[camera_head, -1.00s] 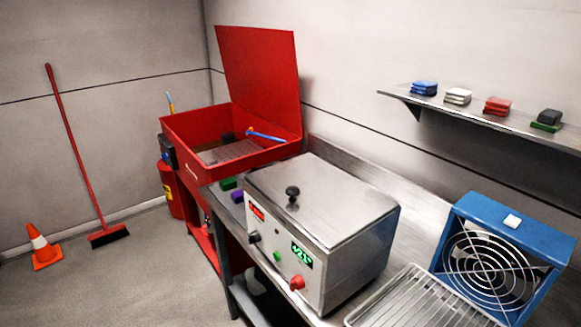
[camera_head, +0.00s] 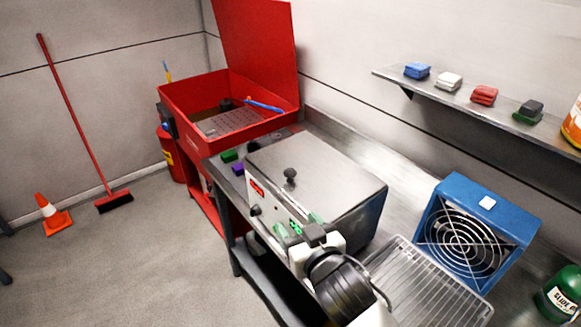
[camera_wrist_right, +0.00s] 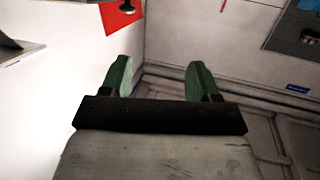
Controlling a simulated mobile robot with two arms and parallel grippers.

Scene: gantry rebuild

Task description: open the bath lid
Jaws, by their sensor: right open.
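My right wrist hides part of the bath's front panel. My left gripper is not in view.
A wire rack (camera_head: 428,282) and a blue fan (camera_head: 478,225) stand right of the bath. A red parts washer (camera_head: 185,97) with raised lid stands behind left. A green container (camera_head: 560,295) is at the right edge.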

